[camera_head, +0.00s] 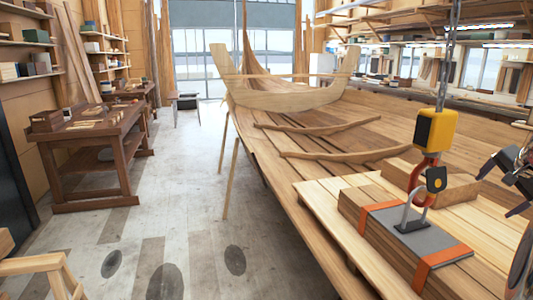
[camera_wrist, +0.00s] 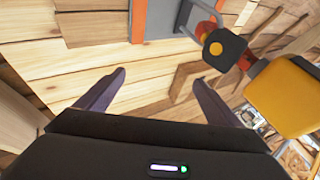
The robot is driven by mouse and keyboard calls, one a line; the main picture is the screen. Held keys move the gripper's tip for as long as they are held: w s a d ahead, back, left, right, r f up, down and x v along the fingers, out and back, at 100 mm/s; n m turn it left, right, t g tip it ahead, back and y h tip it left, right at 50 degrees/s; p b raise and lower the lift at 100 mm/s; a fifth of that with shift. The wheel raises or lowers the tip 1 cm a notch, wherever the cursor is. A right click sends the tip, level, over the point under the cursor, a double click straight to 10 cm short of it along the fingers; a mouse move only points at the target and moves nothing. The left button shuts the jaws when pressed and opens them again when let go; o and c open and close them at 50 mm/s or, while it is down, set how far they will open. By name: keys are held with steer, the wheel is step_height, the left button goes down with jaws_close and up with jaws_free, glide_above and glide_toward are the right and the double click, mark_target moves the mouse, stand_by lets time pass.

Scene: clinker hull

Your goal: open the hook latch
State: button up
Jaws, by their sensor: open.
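A yellow hook block (camera_head: 437,130) hangs on a chain above the plank stack. Its red hook (camera_head: 417,187) passes through a grey ring on the load. A dark latch piece with a yellow disc (camera_head: 436,179) sits at the hook's mouth; whether the latch is shut I cannot tell. In the wrist view the latch piece (camera_wrist: 222,48) shows an orange disc, beside the yellow block (camera_wrist: 288,95). My gripper (camera_head: 499,189) is at the right edge of the head view, right of the hook and apart from it. Its fingers (camera_wrist: 158,77) are open and empty, with the latch beyond the right fingertip.
Strapped planks (camera_head: 368,230) with a grey plate and orange straps lie under the hook, on the wooden hull (camera_head: 290,165). The chain (camera_head: 447,60) rises above the block. A workbench (camera_head: 90,150) stands far left. The air between gripper and hook looks clear.

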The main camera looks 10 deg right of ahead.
step_height(320, 180, down, 6)
steer(key=s+a+n+g, duration=0.1)
steer(key=s+a, duration=0.1)
steer(key=s, duration=0.1)
steer(key=s+a+f+n+y, duration=0.1)
steer(key=s+a+n, duration=0.4)
steer(key=a, duration=1.2)
steer(key=s+a+f+n+y, duration=0.1)
steer(key=s+a+f+n, duration=0.2)
steer(key=s+a, duration=0.6)
steer(key=s+a+f+n+y, duration=0.1)
steer(key=s+a+f+n, duration=0.2)
steer(key=a, duration=2.3)
steer(key=s+n, duration=0.4)
steer(key=shift+s+n+y, duration=0.3)
steer(key=shift+s, duration=0.05)
steer(key=shift+a, duration=0.1)
steer(key=shift+c, duration=0.2)
